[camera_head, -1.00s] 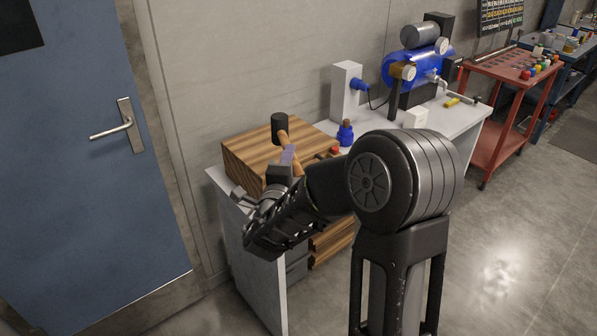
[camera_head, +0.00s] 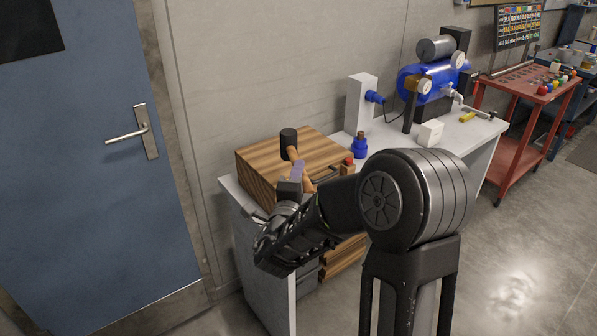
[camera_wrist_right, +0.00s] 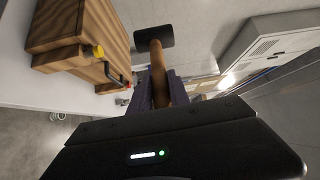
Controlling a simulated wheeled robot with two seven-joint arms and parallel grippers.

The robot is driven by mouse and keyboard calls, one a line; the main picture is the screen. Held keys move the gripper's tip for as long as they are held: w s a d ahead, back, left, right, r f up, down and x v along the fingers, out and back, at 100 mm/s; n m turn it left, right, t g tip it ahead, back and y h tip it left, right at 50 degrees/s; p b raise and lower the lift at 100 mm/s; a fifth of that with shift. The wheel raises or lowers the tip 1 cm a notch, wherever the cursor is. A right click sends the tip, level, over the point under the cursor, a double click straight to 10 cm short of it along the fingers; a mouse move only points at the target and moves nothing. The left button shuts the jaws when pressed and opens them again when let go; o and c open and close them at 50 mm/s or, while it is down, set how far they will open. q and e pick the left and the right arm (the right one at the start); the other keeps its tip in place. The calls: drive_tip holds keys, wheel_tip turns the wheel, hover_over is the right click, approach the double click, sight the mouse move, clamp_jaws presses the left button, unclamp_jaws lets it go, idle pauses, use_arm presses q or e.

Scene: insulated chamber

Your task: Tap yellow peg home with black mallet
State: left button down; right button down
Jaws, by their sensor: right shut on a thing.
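The black mallet has a dark cylindrical head (camera_head: 288,137) and a wooden handle (camera_wrist_right: 159,88). My right gripper (camera_head: 297,172) is shut on the handle; its purple fingers (camera_wrist_right: 164,88) flank it in the right wrist view. The mallet head (camera_wrist_right: 154,37) appears over the wooden block's top in the head view. A yellow peg end (camera_wrist_right: 98,52) sticks out of the wooden block (camera_wrist_right: 72,28) in the right wrist view, apart from the mallet head. In the head view I cannot make out the yellow peg. My left gripper is out of view.
The wooden block (camera_head: 262,172) stands on a grey bench (camera_head: 474,137). A dark handle (camera_wrist_right: 114,73) projects from it. A blue bottle (camera_head: 359,149), a white box (camera_head: 431,132) and a blue tank (camera_head: 425,82) stand to the right. A blue door (camera_head: 75,190) is left.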

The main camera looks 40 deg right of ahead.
drive_tip(key=shift+f+b, duration=0.45)
drive_tip(key=shift+f, duration=0.55)
drive_tip(key=shift+p, duration=0.3)
